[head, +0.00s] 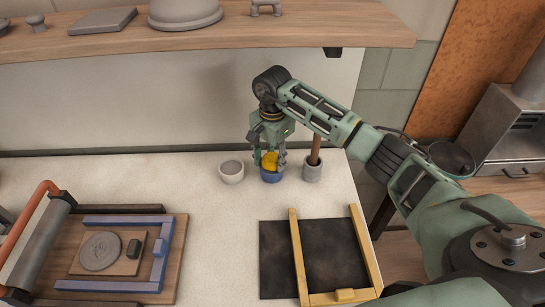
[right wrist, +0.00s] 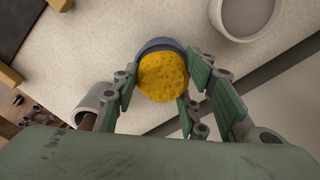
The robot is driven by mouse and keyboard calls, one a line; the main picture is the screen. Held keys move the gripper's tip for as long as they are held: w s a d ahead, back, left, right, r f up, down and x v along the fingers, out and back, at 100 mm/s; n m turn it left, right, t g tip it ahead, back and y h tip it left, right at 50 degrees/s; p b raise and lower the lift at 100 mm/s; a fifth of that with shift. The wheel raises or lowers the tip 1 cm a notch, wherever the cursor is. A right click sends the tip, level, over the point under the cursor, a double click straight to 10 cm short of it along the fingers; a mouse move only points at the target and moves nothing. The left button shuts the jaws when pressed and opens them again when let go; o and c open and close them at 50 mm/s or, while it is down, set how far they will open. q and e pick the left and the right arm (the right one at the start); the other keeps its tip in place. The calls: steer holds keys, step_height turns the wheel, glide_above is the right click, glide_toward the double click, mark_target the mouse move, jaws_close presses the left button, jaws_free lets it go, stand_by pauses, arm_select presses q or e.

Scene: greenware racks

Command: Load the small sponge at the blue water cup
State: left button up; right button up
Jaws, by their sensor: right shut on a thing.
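The small yellow sponge (head: 269,160) is between the fingers of my right gripper (head: 268,158), which is shut on it. In the right wrist view the round, pitted sponge (right wrist: 163,76) sits between the green finger pads. The blue water cup (head: 272,176) stands upright on the pale counter directly below the sponge. In the right wrist view only part of its blue rim (right wrist: 155,45) shows behind the sponge. The sponge's lower part overlaps the cup's mouth; I cannot tell how deep it is. My left gripper is not in view.
A white cup (head: 232,172) stands close left of the blue cup. A grey holder (head: 312,172) with a wooden handle stands close right. A dark slab (head: 274,270) with wooden rails lies in front. A shelf (head: 235,38) with grey ware hangs above.

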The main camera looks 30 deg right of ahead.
mark_target(273, 158)
steer(key=shift+f+b, duration=0.35)
steer(key=shift+f, duration=0.1)
steer(key=shift+s+f, duration=0.1)
steer(key=shift+f, duration=0.05)
stand_by(1.6)
steer(key=shift+r+p, duration=0.35)
steer(key=shift+r, duration=0.6)
steer(key=shift+r+p, duration=1.35)
steer(key=shift+r, duration=1.35)
steer(key=shift+f, duration=0.1)
